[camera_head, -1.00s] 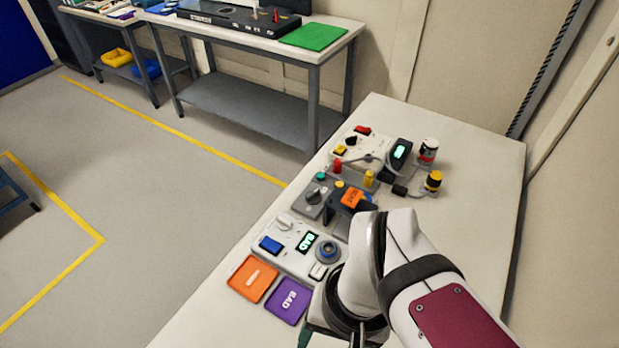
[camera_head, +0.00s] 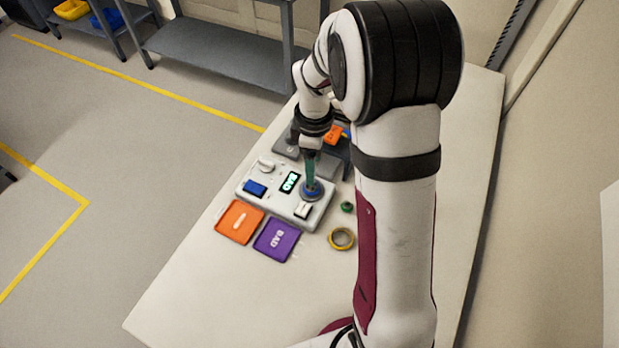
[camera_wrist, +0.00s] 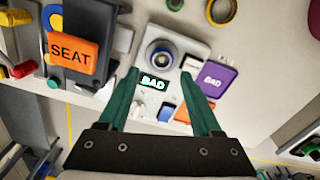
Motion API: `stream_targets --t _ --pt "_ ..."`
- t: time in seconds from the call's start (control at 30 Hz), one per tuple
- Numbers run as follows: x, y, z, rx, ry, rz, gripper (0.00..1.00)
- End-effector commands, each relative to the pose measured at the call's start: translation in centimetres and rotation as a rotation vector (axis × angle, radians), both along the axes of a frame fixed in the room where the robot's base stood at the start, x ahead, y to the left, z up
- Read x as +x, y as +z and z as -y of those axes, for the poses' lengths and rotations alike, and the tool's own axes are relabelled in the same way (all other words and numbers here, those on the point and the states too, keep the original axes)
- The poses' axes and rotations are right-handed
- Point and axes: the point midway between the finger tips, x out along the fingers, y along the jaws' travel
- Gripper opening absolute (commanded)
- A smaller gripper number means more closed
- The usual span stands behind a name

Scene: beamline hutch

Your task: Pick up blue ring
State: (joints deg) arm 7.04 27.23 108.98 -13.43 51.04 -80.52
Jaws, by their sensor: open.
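A blue ring (camera_head: 313,195) sits around a round grey fitting on the white tester. In the wrist view the blue ring (camera_wrist: 148,61) lies just beyond my fingertips. Another curved blue part (camera_wrist: 47,17) shows partly behind the orange SEAT block (camera_wrist: 74,53); its full shape is hidden. My gripper (camera_wrist: 160,74) is open with nothing between its teal fingers. In the head view my gripper (camera_head: 311,182) points down above the blue ring on the tester. I cannot tell the exact gap.
The white tester (camera_head: 243,184) has a display reading BAD (camera_head: 290,182) and a blue button (camera_head: 255,188). An orange tray (camera_head: 239,221) and purple BAD tray (camera_head: 277,240) lie in front. A yellow ring (camera_head: 341,247) and green ring (camera_head: 347,207) lie to the right.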

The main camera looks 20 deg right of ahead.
Motion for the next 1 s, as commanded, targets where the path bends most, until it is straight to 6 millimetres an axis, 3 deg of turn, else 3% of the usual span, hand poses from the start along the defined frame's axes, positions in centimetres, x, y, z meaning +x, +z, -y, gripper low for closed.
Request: stream_targets --t 0.4,0.63,1.0 --pt "-0.4 -6.6 -0.1 0.000 -0.001 -0.001 0.66" --pt "-0.3 -6.8 -0.1 -0.001 -0.001 0.002 0.66" --pt "-0.3 -6.8 -0.1 -0.001 -0.001 0.000 0.00"
